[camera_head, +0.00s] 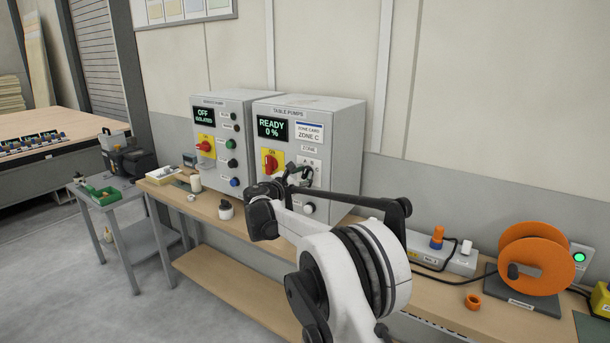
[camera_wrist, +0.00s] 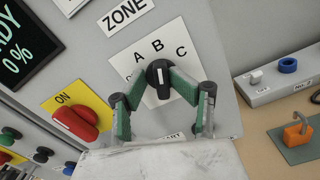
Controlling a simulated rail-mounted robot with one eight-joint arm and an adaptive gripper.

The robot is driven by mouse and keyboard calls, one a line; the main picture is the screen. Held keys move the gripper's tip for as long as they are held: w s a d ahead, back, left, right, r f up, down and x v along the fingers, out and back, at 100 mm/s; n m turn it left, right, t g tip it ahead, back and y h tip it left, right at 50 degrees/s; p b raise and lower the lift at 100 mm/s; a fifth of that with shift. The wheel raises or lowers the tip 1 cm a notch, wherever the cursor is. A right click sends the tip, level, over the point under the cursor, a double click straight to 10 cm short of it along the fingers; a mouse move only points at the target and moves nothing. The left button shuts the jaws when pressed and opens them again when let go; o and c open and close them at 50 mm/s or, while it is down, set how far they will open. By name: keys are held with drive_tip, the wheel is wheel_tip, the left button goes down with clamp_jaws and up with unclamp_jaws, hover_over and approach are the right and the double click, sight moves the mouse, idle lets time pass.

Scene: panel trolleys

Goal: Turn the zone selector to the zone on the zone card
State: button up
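The zone selector (camera_wrist: 158,78) is a black knob with a white line on a white plate marked A, B and C (camera_wrist: 181,51). Its white line points roughly at B. My gripper (camera_wrist: 156,80) has its two green-padded fingertips on either side of the knob, and they appear to be closed against it. The zone card (camera_head: 309,132) on that box reads ZONE C.
The box also carries a READY 0 % display (camera_head: 272,127) and a red switch on yellow (camera_head: 272,163), left of the selector. A second control box (camera_head: 217,140) stands to the left. An orange reel (camera_head: 536,258) and a socket strip (camera_head: 440,252) are on the bench at right.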

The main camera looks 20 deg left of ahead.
drive_tip(key=shift+d+f, duration=0.1)
drive_tip(key=c, duration=0.4)
drive_tip(key=shift+o, duration=0.2)
drive_tip(key=shift+f+m+b, duration=0.15)
drive_tip(key=shift+m+b, duration=0.35)
drive_tip(key=shift+m, duration=0.3)
drive_tip(key=shift+d+m+b, duration=0.1)
drive_tip(key=shift+m+b, duration=0.25)
drive_tip(key=shift+m, duration=0.65)
